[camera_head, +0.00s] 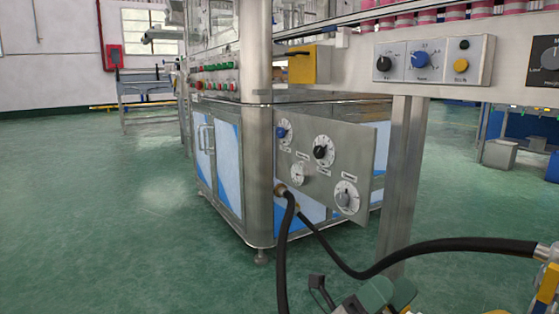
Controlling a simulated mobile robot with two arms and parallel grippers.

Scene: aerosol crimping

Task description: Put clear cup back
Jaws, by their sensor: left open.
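No clear cup can be made out in this view. My left gripper (335,293) is at the bottom edge, right of the middle, partly cut off by the frame. It is open, with dark finger parts and a grey-green body beside them. Nothing shows between its fingers. It is in front of the machine and below the black hose. My right gripper is not in view.
A steel machine cabinet (228,170) with blue-white doors stands ahead. A dial panel (325,165) sticks out from it. A black hose (430,248) curves across the lower right. A steel post (402,180) supports a conveyor with pink cans (405,20). The green floor (90,210) at left is clear.

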